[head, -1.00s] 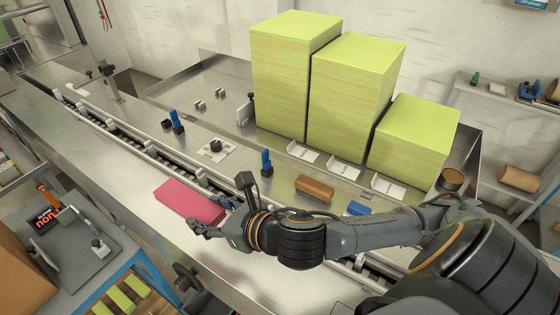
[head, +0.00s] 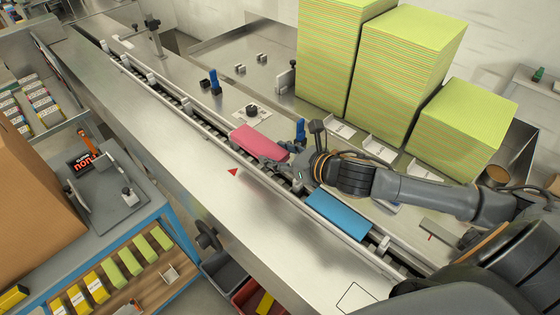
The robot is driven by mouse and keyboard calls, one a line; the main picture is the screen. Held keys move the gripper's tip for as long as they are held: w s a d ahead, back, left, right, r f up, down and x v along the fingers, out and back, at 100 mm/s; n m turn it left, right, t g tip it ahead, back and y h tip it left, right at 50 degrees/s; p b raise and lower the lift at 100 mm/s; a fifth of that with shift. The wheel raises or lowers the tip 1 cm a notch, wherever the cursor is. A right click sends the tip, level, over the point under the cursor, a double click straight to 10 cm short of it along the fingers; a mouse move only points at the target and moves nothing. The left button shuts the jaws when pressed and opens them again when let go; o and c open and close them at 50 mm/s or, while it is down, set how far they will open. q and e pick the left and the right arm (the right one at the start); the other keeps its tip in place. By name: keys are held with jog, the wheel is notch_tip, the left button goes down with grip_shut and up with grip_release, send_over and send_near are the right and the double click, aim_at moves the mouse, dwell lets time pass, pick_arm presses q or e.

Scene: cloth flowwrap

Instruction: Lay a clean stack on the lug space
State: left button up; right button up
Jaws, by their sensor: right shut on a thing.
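My right gripper (head: 278,164) is shut on a pinkish-red cloth stack (head: 258,141) at its near right end. The stack is at the conveyor channel (head: 190,113), with its long side roughly along it. I cannot tell whether it rests on the channel floor or is still just above it. Small grey upright lugs (head: 382,244) stand along the channel. My wrist hides the part of the channel between the two stacks. My left gripper is out of view.
Tall yellow-green stacks (head: 408,65) stand on the metal bench behind the channel. A blue clamp-like piece (head: 300,131) and a round dark knob (head: 252,111) sit close beyond the red stack. The steel strip (head: 150,150) in front, with a red triangle (head: 233,172), is clear.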

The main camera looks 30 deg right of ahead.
jog(key=shift+w+d+f, duration=0.35)
jog(key=shift+d+f, duration=0.1)
jog(key=shift+f, duration=0.2)
notch_tip(320, 180, down, 3)
jog(key=shift+d+r+p, duration=0.1)
jog(key=shift+d+p, duration=0.05)
jog(key=shift+p, duration=0.6)
jog(key=shift+f, duration=0.3)
jog(key=shift+f+b, duration=0.4)
jog(key=shift+f, duration=0.3)
jog(key=o, duration=0.9)
